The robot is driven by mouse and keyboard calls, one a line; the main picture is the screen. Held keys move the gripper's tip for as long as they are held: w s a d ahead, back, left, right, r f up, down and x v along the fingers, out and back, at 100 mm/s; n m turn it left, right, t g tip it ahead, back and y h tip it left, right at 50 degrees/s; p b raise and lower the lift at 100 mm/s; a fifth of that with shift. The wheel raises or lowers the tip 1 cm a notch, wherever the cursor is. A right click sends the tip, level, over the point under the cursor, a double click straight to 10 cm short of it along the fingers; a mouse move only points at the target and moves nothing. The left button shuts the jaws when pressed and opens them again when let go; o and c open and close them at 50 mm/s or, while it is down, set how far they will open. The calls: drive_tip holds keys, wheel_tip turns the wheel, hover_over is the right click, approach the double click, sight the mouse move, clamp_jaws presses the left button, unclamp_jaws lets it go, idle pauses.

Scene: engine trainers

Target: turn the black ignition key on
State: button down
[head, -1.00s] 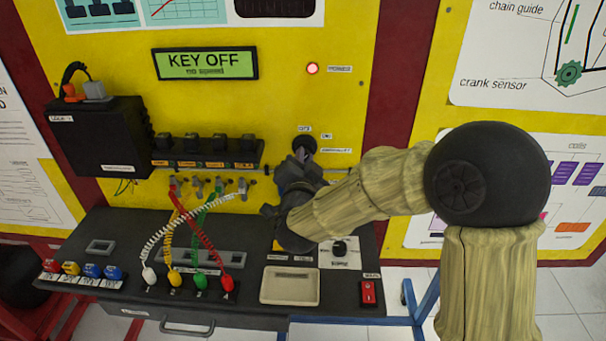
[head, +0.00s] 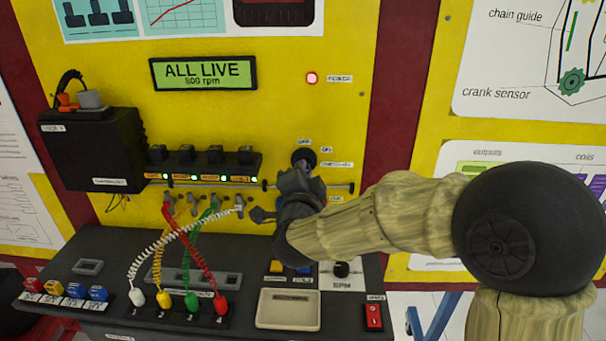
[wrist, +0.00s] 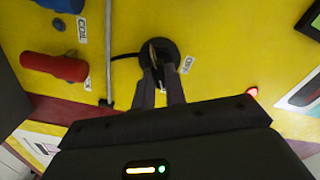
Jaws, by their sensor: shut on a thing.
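The ignition switch (head: 304,156) is a round black lock on the yellow panel, with small labels around it. My gripper (head: 301,172) is at the switch and hides most of the key in the head view. In the wrist view my gripper (wrist: 160,72) is shut on the black key (wrist: 155,50), in front of the round black switch (wrist: 160,52). The display (head: 204,73) above reads "ALL LIVE" and "500 rpm". Green lights show along the coil row (head: 205,178). The red lamp (head: 312,78) on the panel is lit.
A black control box (head: 92,150) is at the left. Coiled white, yellow, green and red leads (head: 190,235) hang left of my gripper. A thin horizontal rail runs behind it. A pale tray (head: 289,309) and a red switch (head: 374,315) are on the bench below.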

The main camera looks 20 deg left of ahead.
drive_tip(key=c, duration=1.4)
unclamp_jaws()
drive_tip(key=shift+c, duration=0.2)
drive_tip(key=shift+s, duration=0.1)
drive_tip(key=b+v, duration=0.2)
drive_tip(key=v, duration=1.5)
drive_tip(key=shift+d, duration=0.2)
